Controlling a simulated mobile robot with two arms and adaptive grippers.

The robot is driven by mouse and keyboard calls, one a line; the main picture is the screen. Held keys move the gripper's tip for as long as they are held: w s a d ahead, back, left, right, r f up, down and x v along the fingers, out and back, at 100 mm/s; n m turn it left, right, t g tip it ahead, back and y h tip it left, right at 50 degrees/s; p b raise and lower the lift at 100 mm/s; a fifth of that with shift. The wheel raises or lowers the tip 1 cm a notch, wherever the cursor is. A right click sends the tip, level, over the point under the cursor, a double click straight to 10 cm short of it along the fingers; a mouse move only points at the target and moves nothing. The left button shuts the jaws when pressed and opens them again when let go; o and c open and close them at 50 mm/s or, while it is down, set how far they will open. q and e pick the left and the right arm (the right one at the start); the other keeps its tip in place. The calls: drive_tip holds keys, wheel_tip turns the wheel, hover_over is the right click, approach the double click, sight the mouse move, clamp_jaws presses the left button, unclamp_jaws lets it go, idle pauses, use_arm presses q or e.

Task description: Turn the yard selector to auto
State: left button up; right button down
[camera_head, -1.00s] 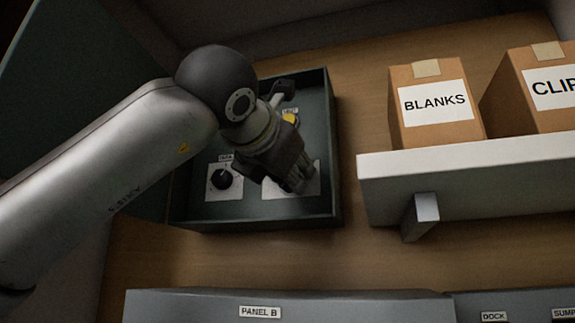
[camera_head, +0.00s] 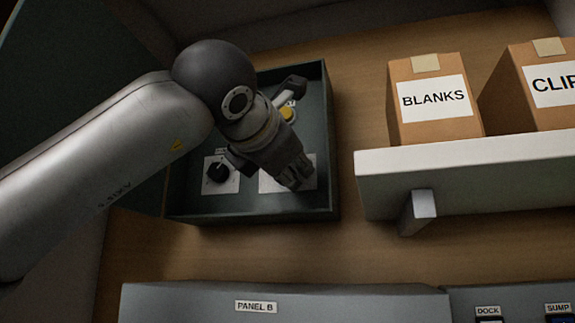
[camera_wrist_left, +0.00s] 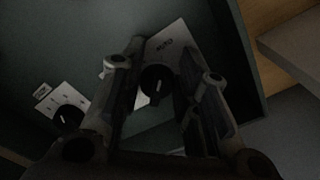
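The selector is a black round knob (camera_wrist_left: 157,80) on a white plate marked AUTO (camera_wrist_left: 172,45) in the left wrist view. In the head view its white plate (camera_head: 270,183) is partly bare, and my gripper hides the knob. My left gripper (camera_head: 296,182) points down over this plate. In the left wrist view its two fingers (camera_wrist_left: 165,105) are apart, one on each side of the knob. I cannot tell whether they touch it. The right gripper is not in view.
The plate sits inside an open dark green box (camera_head: 329,150). A white shelf (camera_head: 460,180) with BLANKS (camera_head: 432,125) and a second carton stands right. PANEL B (camera_head: 285,303) is in front.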

use_arm(q)
drive_tip(key=o, duration=0.4)
drive_tip(key=shift+s, duration=0.1)
drive_tip(key=shift+c, duration=0.2)
drive_tip(key=v, duration=1.2)
drive_tip(key=shift+r, duration=0.1)
